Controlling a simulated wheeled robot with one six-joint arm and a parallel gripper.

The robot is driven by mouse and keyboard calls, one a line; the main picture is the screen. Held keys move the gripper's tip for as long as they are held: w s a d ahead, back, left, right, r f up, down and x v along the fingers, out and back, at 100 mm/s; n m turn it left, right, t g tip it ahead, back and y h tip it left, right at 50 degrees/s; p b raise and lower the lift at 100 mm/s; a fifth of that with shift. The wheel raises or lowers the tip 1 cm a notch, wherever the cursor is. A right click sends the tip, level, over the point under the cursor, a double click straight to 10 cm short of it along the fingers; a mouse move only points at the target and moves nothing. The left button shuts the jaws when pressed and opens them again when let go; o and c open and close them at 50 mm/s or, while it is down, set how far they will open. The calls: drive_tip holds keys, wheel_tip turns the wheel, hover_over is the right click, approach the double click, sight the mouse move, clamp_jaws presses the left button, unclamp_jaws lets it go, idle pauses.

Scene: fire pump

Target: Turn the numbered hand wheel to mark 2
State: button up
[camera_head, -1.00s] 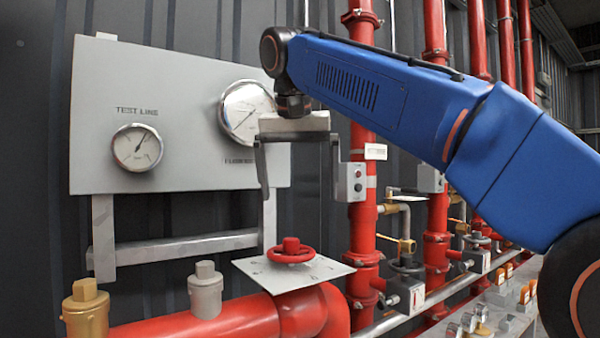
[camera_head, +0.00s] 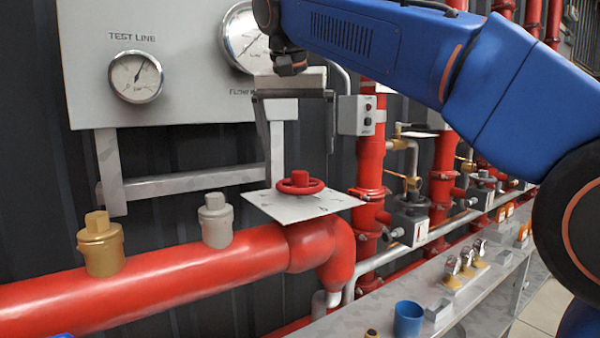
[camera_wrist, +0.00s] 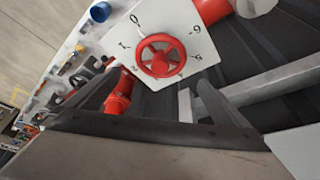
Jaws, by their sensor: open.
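The red hand wheel (camera_head: 300,183) sits on a pale square plate (camera_head: 335,203) above the red pipe's bend. In the wrist view the round wheel (camera_wrist: 160,55) has a raised centre hub, and the plate (camera_wrist: 178,13) carries dark numbers around it. A 0 and a 1 show at its upper left; some other marks are hard to read, and I cannot tell which mark the wheel points at. My gripper (camera_head: 298,160) points down above the wheel, fingers spread and empty. In the wrist view the wheel appears beyond and between the fingers (camera_wrist: 158,80), apart from them.
The gauge panel (camera_head: 190,85) stands behind, with a metal support bar (camera_head: 190,180) below it. A brass cap (camera_head: 100,243) and a grey cap (camera_head: 215,220) rise from the red pipe (camera_head: 190,275) at left. A shelf with a blue cup (camera_head: 408,318) lies at lower right.

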sight(300, 171)
drive_tip(key=x, duration=0.9)
